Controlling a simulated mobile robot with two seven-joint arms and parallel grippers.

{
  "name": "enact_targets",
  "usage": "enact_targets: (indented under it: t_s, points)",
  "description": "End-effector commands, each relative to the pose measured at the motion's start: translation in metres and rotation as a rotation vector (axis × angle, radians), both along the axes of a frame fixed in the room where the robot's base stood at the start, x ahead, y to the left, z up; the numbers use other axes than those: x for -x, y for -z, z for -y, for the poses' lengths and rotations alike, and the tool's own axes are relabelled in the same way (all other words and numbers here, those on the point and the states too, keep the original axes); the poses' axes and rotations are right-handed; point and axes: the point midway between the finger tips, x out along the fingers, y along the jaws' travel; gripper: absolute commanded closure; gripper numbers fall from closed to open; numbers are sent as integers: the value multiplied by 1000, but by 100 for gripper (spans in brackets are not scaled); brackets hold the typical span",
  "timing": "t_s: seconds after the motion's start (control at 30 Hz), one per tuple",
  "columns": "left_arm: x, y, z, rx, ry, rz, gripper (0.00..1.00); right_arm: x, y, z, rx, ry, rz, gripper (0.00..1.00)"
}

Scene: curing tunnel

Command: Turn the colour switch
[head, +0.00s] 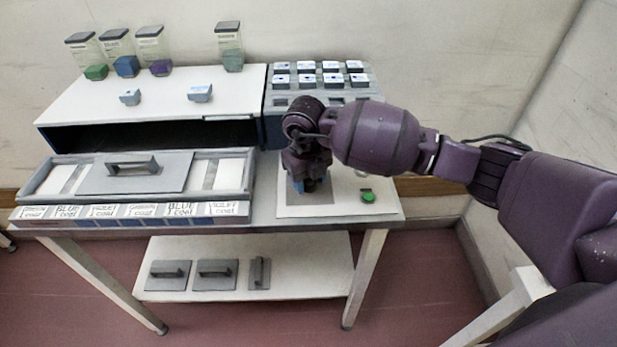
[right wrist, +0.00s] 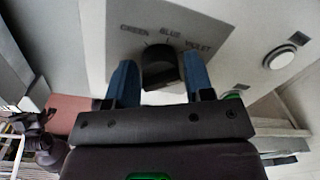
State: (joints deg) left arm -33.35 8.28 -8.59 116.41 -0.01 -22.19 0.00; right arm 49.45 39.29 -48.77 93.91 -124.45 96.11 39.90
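The colour switch is a dark knob (right wrist: 160,68) on a grey plate (right wrist: 205,22) lettered GREEN, BLUE and VIOLET, in the right wrist view. My right gripper (right wrist: 160,82) is open, with one blue finger on each side of the knob; I cannot tell whether either finger touches it. I cannot clearly read which word the knob points to. In the head view my right gripper (head: 308,187) hangs over the grey plate (head: 321,197) and hides the knob. My left gripper is not in view.
A green button (head: 367,196) sits right of the plate on the white panel (head: 386,207). A rack of blocks (head: 277,104) stands behind. A grey tray (head: 247,182) with a handled lid (head: 133,178) lies to the left. A low shelf (head: 310,266) is below.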

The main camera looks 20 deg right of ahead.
Motion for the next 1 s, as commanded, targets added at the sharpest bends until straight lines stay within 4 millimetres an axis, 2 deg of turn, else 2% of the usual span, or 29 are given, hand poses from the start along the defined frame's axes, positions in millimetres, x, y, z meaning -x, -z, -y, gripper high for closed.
enact_targets:
  t_s: [0.03, 0.2, 0.57, 1.0]
  points:
    - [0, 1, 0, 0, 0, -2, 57, 0, 0, 0, 0, 0, 0, 60]
    - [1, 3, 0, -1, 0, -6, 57, 0, 0, 0, 0, 0, 0, 83]
    - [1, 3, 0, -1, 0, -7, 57, 0, 0, -1, 0, -70, 1, 83]
    - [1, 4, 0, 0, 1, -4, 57, 0, 0, 0, 1, -425, 1, 83]
